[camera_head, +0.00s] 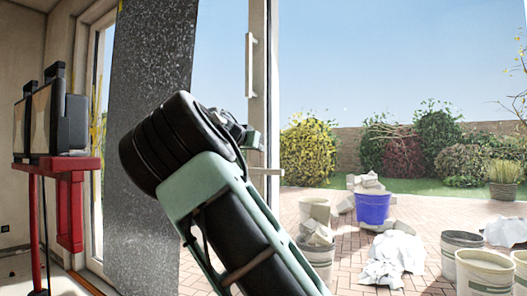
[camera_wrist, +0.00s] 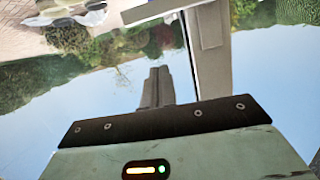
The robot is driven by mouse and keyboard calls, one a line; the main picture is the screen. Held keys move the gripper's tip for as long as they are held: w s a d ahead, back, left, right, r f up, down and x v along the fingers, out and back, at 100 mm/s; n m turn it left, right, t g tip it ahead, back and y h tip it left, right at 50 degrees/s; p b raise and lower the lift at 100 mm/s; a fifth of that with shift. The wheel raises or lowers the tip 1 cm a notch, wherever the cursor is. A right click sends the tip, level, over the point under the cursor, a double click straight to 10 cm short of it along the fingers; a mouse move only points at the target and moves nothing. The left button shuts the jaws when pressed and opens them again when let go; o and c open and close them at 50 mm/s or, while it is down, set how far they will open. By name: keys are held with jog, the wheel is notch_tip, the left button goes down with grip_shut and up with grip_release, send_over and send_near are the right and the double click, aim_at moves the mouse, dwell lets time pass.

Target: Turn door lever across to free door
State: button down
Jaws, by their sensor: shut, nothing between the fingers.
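The door lever (camera_head: 268,171) is a pale bar that lies level on the door's upright frame, just right of my wrist in the head view. In the wrist view, which is upside down, the lever (camera_wrist: 160,9) runs sideways from the frame at the top edge. My gripper (camera_wrist: 158,72) is shut and empty, its dark fingers together. The fingertips appear apart from the lever, with a gap in the picture. In the head view my arm hides part of the door, and the fingertips are hard to make out. The glass door (camera_head: 225,60) appears closed.
A pale upright pull handle (camera_head: 251,66) is on the frame above the lever. A speckled dark slab (camera_head: 150,60) stands left of my arm. A red stand (camera_head: 68,164) is at far left. Outside are a blue bucket (camera_head: 373,208) and rubble.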

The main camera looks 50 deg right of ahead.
jog(key=shift+v, duration=0.9)
